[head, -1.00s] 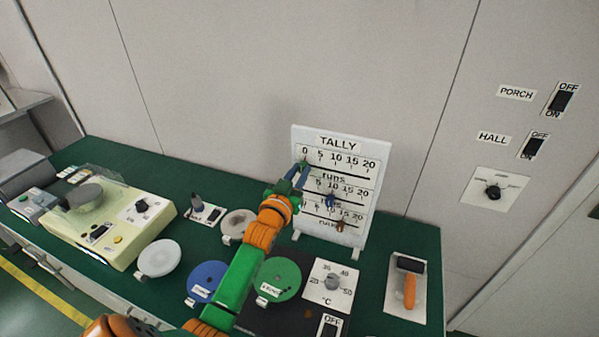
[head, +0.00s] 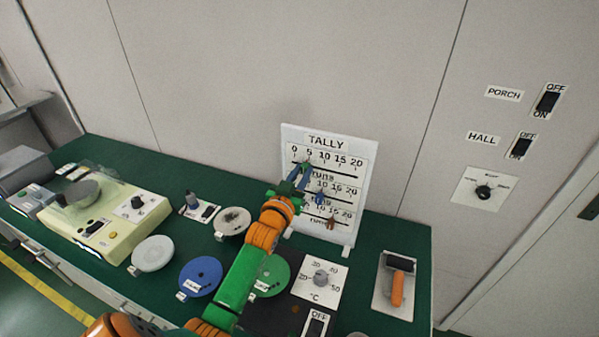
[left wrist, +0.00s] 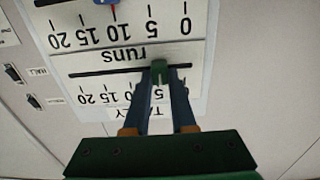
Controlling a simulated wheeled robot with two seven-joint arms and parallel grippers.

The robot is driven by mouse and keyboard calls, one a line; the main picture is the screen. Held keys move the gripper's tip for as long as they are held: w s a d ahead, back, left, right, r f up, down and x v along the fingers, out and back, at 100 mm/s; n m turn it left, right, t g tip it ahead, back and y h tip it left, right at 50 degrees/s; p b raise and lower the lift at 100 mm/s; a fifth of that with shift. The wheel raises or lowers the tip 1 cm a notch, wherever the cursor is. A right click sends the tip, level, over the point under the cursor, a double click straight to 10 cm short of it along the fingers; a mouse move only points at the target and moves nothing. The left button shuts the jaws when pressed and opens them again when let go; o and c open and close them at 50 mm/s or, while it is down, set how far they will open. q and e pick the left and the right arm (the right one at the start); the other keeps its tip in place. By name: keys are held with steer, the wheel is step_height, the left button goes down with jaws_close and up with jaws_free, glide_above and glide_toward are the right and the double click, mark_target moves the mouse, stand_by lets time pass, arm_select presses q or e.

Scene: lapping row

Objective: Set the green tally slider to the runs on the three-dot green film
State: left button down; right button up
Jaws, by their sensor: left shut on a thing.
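The white TALLY board (head: 326,141) stands upright at the back of the bench with rows of scales from 0 to 20. My left gripper (head: 305,168) is at its top row, labelled runs. In the left wrist view, where the board is upside down, the fingers (left wrist: 160,76) are shut on the green slider (left wrist: 159,71), close to the 5 mark. A blue slider (head: 320,199) and a brown slider (head: 331,224) sit on the lower rows. A green disc (head: 273,275) lies partly behind my arm; I cannot make out dots on it. My right gripper is out of view.
A blue disc (head: 201,276), a white disc (head: 153,253) and a pale dish (head: 233,222) lie left of my arm. A cream machine (head: 110,226) stands further left. A temperature dial (head: 320,278) and an orange-handled lever (head: 397,289) are at right. PORCH and HALL switches are on the wall.

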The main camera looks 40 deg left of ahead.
arm_select(q)
steer(key=shift+w+d, duration=0.2)
steer(key=shift+d, duration=0.5)
steer(key=c, duration=0.9)
jaws_free()
steer(key=shift+s+a, duration=0.1)
steer(key=shift+a, duration=0.3)
steer(key=shift+o, duration=0.9)
steer(key=shift+a+f, duration=0.1)
steer(key=shift+a, duration=0.25)
steer(key=b+v, duration=0.1)
steer(key=v, duration=0.6)
steer(key=shift+d, duration=0.2)
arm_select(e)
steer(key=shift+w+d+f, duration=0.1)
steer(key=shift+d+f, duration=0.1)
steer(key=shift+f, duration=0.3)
